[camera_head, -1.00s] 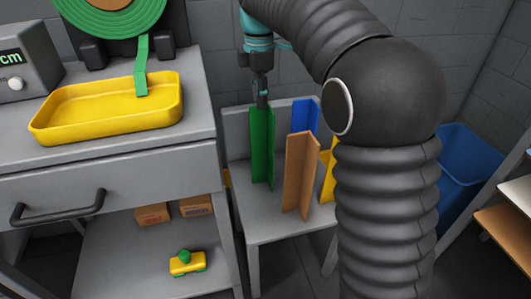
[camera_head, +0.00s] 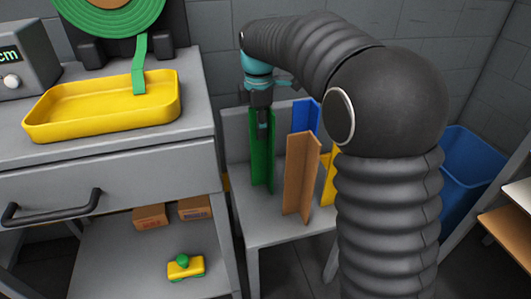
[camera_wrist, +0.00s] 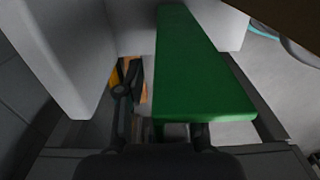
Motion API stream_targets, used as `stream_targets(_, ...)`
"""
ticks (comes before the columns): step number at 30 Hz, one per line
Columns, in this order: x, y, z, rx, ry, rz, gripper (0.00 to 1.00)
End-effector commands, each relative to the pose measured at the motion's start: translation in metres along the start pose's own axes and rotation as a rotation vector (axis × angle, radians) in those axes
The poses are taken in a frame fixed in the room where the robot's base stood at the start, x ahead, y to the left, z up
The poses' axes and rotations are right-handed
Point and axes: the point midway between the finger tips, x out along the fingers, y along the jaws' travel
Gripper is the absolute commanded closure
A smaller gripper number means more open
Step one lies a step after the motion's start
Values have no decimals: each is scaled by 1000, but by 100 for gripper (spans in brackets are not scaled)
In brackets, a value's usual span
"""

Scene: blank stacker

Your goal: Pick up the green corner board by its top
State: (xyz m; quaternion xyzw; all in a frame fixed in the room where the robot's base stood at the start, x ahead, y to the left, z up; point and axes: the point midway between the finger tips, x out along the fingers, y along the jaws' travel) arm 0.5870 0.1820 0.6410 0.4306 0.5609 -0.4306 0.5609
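The green corner board (camera_head: 257,174) stands upright on the grey seat-like stand, at the left of the other boards. My gripper (camera_head: 263,130) is down at its top, overlapping the upper part of the board in the head view. In the wrist view the green board (camera_wrist: 195,75) fills the middle. One dark finger (camera_wrist: 124,95) shows to its left with a gap between them. The other finger is mostly hidden by the board, with only its base showing. The gripper looks open, and I see no clear grip on the board.
An orange-brown corner board (camera_head: 300,175), a blue one (camera_head: 304,115) and a yellow one (camera_head: 329,178) stand close by on the grey stand (camera_head: 270,232). The bench with a yellow tray (camera_head: 60,128) is at left. A blue bin (camera_head: 468,170) is at right.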

Motion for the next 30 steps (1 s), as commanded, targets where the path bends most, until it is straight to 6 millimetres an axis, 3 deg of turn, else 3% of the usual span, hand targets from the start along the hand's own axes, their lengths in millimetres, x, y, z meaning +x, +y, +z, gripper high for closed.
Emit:
stream_targets(2, 0, 0, 0, 0, 0, 0, 66)
stream_targets(6, 0, 0, 0, 0, 0, 0, 100)
stream_targets(20, -6, 0, 0, 0, 0, 2, 100)
stream_targets(30, -65, 1, 0, 0, 0, 3, 100)
